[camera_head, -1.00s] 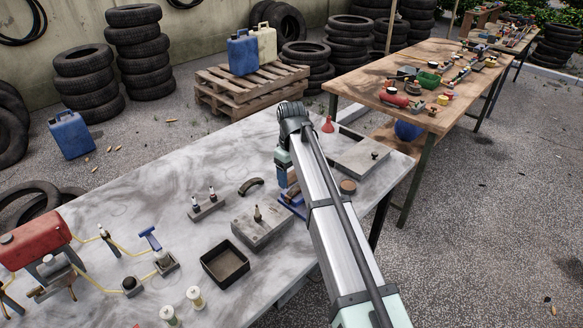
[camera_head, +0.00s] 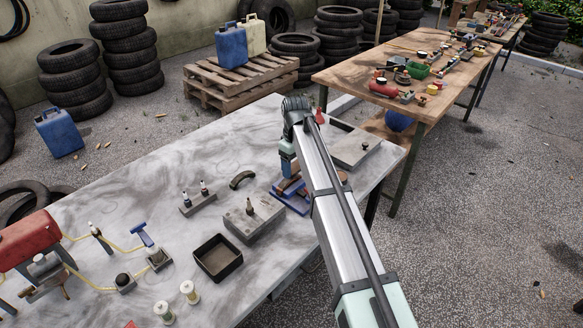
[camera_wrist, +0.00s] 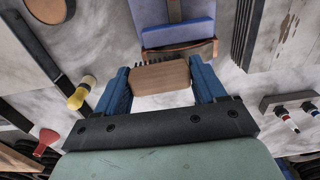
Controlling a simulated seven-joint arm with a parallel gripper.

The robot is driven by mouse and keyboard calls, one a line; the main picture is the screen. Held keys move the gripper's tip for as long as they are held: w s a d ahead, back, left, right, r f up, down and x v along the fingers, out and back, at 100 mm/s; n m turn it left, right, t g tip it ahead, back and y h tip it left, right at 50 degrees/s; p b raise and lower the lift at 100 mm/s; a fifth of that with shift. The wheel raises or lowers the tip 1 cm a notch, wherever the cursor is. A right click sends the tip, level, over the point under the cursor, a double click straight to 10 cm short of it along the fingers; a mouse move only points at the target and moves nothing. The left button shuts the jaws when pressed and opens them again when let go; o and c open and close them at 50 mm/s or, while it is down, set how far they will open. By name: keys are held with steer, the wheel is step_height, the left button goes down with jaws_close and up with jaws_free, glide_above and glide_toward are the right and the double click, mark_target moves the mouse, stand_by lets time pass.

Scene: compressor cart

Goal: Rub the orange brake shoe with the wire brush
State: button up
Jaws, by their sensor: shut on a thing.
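My gripper (camera_wrist: 162,88) has blue fingers and is shut on the wire brush (camera_wrist: 160,76), a wooden block with dark bristles on its far side. In the head view my gripper (camera_head: 287,168) is low over the table, above a blue stand (camera_head: 291,204). The wrist view shows the blue stand (camera_wrist: 178,33) just beyond the brush. A curved brown-orange piece, seemingly the brake shoe (camera_wrist: 185,49), lies along its near edge. The bristles are close to this piece; I cannot tell if they touch it. In the head view my arm and gripper partly hide the stand.
A dark curved shoe (camera_head: 242,179), a grey block (camera_head: 252,219), a black tray (camera_head: 218,257) and a block with two plugs (camera_head: 197,199) stand to the left. A flat grey plate (camera_head: 352,149) lies behind right.

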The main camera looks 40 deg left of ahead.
steer(key=s, duration=0.5)
steer(key=shift+s+d+f, duration=0.1)
steer(key=shift+s+f, duration=0.05)
steer(key=shift+s, duration=0.25)
steer(key=shift+w, duration=3.2)
steer(key=shift+s, duration=2.8)
steer(key=r, duration=0.3)
steer(key=shift+s+r, duration=0.2)
steer(key=shift+s, duration=0.1)
steer(key=shift+r, duration=2.5)
